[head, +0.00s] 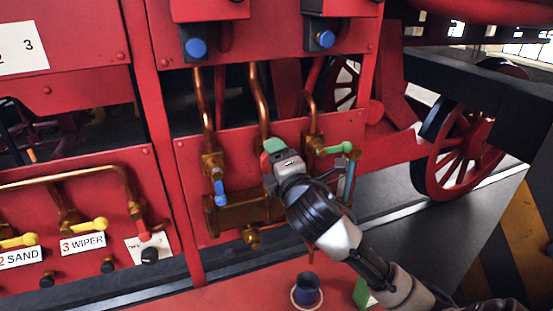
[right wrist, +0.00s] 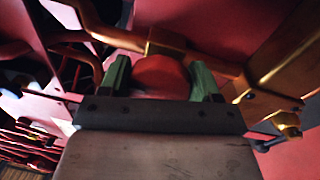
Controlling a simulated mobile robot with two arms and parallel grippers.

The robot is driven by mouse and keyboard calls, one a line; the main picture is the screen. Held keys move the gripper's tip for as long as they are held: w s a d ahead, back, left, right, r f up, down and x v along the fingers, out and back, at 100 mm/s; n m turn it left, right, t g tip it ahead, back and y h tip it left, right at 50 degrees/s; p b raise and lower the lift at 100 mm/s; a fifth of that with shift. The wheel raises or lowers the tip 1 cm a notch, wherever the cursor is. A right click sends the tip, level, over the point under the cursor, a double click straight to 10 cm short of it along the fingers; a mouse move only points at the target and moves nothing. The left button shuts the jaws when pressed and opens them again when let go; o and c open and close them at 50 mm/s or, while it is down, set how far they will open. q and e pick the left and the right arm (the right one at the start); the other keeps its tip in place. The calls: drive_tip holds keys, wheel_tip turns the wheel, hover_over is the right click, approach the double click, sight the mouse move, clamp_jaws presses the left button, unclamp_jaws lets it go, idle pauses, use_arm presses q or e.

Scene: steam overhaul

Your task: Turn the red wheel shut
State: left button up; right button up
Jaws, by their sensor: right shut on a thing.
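The red wheel (right wrist: 160,74) shows in the right wrist view as a rounded red part in front of a brass fitting. It sits between the two green fingers of my right gripper (right wrist: 162,82), which is shut on it. In the head view my right gripper (head: 274,147) reaches in from the lower right to the middle of the red valve panel (head: 290,130). There the gripper hides the wheel, so I cannot tell how far it is turned. My left gripper is not in view.
A brass body (head: 232,214) is below. A blue cup (head: 306,288) stands on the red surface in front. Yellow levers (head: 85,226) are at left.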

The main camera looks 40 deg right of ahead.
drive_tip(key=shift+r, duration=0.1)
idle(0.4)
drive_tip(key=o, duration=0.9)
drive_tip(key=shift+w, duration=0.1)
drive_tip(key=p+v, duration=0.5)
drive_tip(key=v, duration=0.6)
